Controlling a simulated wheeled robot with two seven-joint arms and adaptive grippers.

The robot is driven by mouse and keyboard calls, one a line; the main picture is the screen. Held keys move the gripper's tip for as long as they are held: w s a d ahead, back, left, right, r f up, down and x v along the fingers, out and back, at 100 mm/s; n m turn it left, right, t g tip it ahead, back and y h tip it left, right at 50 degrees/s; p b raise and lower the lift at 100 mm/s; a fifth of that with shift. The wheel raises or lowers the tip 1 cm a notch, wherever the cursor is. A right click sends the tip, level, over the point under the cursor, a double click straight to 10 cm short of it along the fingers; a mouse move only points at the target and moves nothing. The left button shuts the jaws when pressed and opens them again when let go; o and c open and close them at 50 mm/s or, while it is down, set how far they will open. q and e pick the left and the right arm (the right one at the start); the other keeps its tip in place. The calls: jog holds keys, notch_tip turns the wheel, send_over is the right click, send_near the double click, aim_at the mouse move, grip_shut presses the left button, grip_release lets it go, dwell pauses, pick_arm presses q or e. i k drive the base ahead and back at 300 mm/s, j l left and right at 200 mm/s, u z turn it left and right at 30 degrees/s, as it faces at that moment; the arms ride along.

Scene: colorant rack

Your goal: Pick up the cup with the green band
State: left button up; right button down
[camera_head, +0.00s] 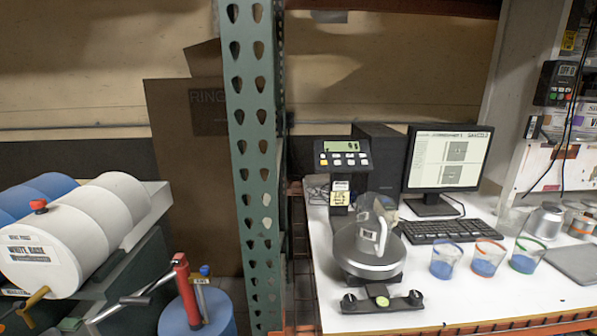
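The cup with the green band (527,254) stands upright on the white table, the rightmost of three similar clear cups in a row. It has a green ring around its rim and blue contents low inside. The cup with the orange-red band (487,258) stands to its left, and the cup with the blue band (445,260) stands farther left. The three cups are apart from each other. Neither of my grippers shows in the head view.
The white table (450,297) is clear in front of the cups. A keyboard (441,230) and monitor (446,160) stand behind them. A scale (368,252) is left, a grey flat device (575,262) right, and a metal can (545,221) behind right. A green post (254,170) rises farther left.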

aim_at(528, 252)
jog(key=z, duration=1.6)
